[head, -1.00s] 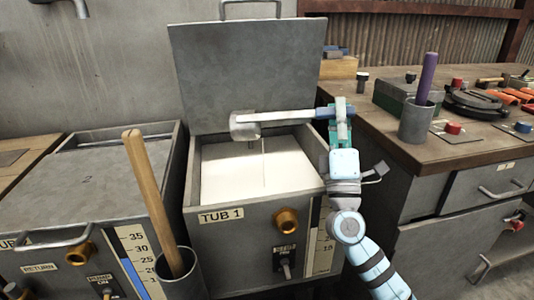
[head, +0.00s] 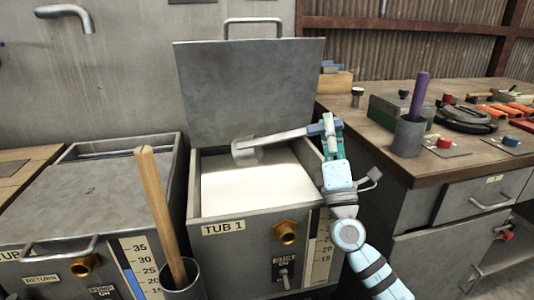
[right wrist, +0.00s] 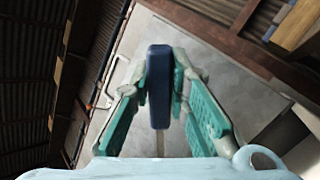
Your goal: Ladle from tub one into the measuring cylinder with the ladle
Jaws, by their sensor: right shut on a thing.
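Tub one (head: 262,250) is open, with its grey lid (head: 250,90) raised behind it and a smooth white liquid (head: 250,188) inside. My right gripper (head: 331,124) is shut on the blue grip of the ladle (head: 285,137). The ladle's grey cup (head: 246,151) hangs above the liquid near the back of the tub, apart from the surface. Its handle slopes down to the left; the cup's contents cannot be seen. In the right wrist view the blue grip (right wrist: 159,85) is between the teal fingers. I cannot pick out a measuring cylinder. My left gripper is out of view.
A closed tub (head: 90,190) stands at left. A grey holder (head: 182,282) with a wooden handle (head: 158,205) stands in front. On the right bench (head: 390,150) are a grey container (head: 408,138) with a purple stick, a dark pan-like item (head: 465,118) and small parts.

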